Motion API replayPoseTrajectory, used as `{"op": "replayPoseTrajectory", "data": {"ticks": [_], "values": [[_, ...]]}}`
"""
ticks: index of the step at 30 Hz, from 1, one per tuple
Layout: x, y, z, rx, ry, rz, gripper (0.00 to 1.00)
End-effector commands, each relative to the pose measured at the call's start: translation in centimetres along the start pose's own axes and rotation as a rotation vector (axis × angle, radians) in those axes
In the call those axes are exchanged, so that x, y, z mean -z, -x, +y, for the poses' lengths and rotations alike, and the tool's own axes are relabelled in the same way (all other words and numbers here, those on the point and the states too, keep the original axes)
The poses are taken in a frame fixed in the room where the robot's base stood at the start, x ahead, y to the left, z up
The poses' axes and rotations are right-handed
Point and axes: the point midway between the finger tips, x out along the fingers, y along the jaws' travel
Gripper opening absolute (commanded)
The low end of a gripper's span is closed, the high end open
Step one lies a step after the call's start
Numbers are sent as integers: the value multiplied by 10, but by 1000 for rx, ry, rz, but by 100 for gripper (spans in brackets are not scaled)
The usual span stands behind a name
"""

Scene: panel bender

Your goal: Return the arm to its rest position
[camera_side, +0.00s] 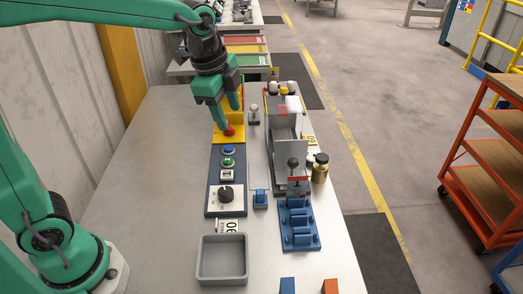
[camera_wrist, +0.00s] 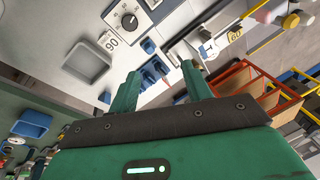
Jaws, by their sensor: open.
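My gripper (camera_side: 228,116) is at the upper middle of the side view, at the end of my raised green arm. It appears over or in front of the yellow plate (camera_side: 229,138) with the red button (camera_side: 229,130); whether it touches them I cannot tell. In the wrist view my gripper (camera_wrist: 160,82) shows two green fingers spread apart with nothing between them. Part of the yellow plate is hidden behind the fingers in the side view.
Below the plate stands a dark control panel (camera_side: 213,198) with buttons and a knob. A grey tray (camera_side: 223,258), a blue fixture (camera_side: 299,228) and the bender (camera_side: 287,150) are close by. A brass weight (camera_side: 320,168) stands at the right. The left table area is bare.

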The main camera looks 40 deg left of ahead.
Motion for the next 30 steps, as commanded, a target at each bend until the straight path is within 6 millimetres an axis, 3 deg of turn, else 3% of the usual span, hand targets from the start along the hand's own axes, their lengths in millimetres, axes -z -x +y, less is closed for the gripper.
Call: {"op": "replayPoseTrajectory", "data": {"ticks": [12,24,30], "values": [[-54,36,57,98,523,64,49],[-96,40,114,164,1005,158,49],[-107,36,131,179,1152,194,49]]}}
